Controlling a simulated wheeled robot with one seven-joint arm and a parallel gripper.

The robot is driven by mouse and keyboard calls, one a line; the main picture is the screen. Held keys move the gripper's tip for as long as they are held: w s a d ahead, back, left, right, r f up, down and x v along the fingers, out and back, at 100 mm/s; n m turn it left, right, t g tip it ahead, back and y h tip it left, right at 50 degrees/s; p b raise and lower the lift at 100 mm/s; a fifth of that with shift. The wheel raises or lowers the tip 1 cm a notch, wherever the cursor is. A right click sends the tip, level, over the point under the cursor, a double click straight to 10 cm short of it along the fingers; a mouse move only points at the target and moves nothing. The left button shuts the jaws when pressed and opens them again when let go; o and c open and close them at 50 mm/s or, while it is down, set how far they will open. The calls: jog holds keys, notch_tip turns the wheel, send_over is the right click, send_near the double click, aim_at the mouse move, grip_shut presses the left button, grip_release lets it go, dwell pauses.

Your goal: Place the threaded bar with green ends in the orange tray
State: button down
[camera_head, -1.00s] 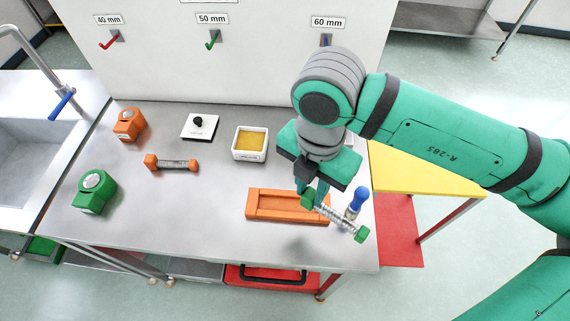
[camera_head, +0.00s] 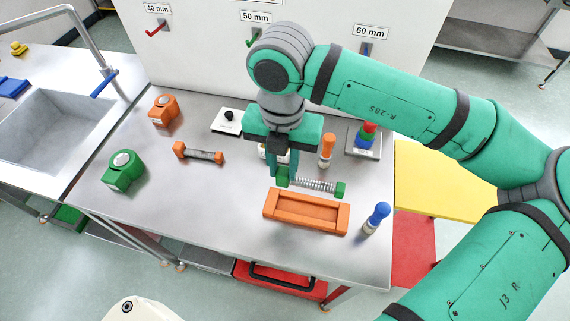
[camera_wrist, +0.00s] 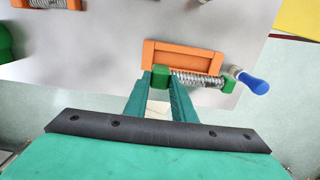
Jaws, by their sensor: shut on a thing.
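The threaded bar (camera_head: 315,185) has a silver threaded middle and green ends. My gripper (camera_head: 284,178) is shut on its left green end, and the bar points to the right. In the head view the bar shows just behind the orange tray (camera_head: 305,228), seemingly raised above the table. In the wrist view the gripper (camera_wrist: 160,85) holds the green end, and the bar (camera_wrist: 197,80) overlaps the near edge of the orange tray (camera_wrist: 183,47). The tray is a shallow rectangle and looks empty. The bar's exact height above it cannot be told.
A blue-handled tool (camera_head: 376,217) stands right of the tray. A bar with orange ends (camera_head: 198,153), an orange block (camera_head: 163,110) and a green block (camera_head: 123,171) are at left. The front-left table is clear.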

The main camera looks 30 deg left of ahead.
aim_at(284, 184)
jog(key=shift+d+f, duration=0.1)
dwell(0.3)
jog(key=shift+f, duration=3.4)
jog(key=shift+f, duration=2.6)
jog(key=c, duration=1.4)
grip_release()
notch_tip(284, 184, up, 11)
jog(key=shift+f, duration=0.2)
jog(key=shift+r, duration=0.15)
